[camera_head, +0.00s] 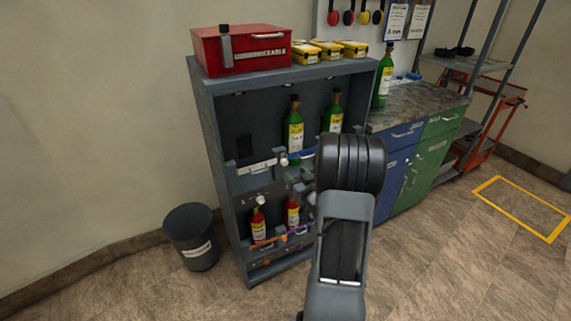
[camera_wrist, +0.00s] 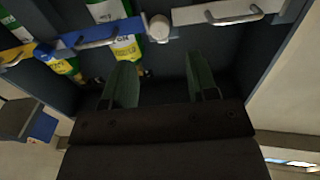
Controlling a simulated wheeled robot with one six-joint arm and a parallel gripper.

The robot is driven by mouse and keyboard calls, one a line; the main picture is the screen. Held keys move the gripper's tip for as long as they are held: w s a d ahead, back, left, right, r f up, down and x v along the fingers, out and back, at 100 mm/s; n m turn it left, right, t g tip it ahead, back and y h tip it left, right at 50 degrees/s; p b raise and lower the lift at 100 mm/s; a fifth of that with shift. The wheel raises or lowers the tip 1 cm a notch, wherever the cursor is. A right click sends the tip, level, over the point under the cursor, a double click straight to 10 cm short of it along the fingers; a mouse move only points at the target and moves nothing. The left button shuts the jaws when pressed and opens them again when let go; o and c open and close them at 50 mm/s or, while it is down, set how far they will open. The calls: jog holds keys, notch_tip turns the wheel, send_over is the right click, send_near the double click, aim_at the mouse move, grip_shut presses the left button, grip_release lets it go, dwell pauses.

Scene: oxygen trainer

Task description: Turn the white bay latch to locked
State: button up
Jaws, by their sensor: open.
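In the wrist view a white bar (camera_wrist: 225,12) with a metal handle runs along the top right, and a round white knob (camera_wrist: 158,28) sits at its inner end. In the head view the white bar (camera_head: 258,167) lies level across the empty upper left bay, with the white knob (camera_head: 284,162) at its right end. I cannot tell which of the two is the latch. My gripper (camera_wrist: 160,82) is open and empty. Its two green fingers point toward the knob, apart from it in the picture. In the head view my arm hides part of the gripper.
The grey cabinet (camera_head: 203,110) holds green bottles (camera_head: 294,130) above and red bottles (camera_head: 258,224) below. A red box (camera_head: 240,50) stands on top. A bin (camera_head: 190,237) stands left; the floor in front is partly clear.

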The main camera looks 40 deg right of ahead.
aim_at(285, 163)
jog(key=w, duration=0.5)
jog(key=w+d, duration=0.1)
jog(key=w, duration=0.2)
jog(key=c, duration=0.9)
